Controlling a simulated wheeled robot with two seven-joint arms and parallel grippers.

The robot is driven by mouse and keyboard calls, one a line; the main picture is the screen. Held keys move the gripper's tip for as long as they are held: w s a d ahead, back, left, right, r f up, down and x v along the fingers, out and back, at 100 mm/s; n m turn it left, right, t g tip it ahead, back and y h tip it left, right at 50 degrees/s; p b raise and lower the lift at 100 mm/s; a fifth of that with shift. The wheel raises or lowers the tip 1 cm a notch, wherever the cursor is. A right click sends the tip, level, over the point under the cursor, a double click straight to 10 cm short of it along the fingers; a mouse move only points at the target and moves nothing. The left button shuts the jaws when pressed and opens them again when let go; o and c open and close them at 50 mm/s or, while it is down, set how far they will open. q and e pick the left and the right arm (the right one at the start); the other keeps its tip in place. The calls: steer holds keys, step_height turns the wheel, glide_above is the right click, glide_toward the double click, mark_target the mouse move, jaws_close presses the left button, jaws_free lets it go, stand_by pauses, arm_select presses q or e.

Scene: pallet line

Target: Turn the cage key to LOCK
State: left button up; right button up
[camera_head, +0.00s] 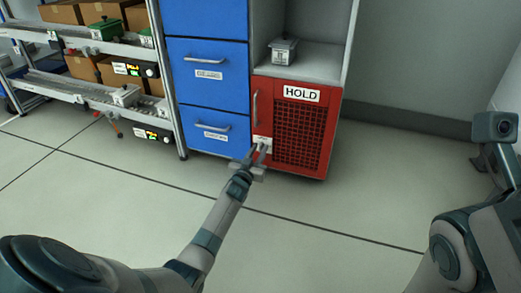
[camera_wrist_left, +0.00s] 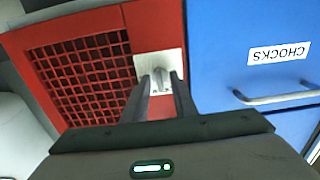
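The red cage (camera_head: 302,130) with a mesh door and a HOLD sign stands at the lower right of the cabinet. Its pale lock plate (camera_head: 262,140) is low on the left side of the door. In the left wrist view the plate (camera_wrist_left: 160,63) carries a small grey key (camera_wrist_left: 159,75), partly hidden by the fingers. My left gripper (camera_head: 260,154) is at the plate, its two fingers reaching toward the key from either side with a gap between them. Contact with the key cannot be told. The plate's lettering is too small to read. My right gripper is out of view.
Blue drawers (camera_head: 206,75) with bar handles stand left of the cage. A shelf rack (camera_head: 85,95) with cardboard boxes is further left. A small grey box (camera_head: 284,50) sits on the shelf above the cage. The floor in front is clear.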

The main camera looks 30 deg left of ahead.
arm_select(q)
jaws_close()
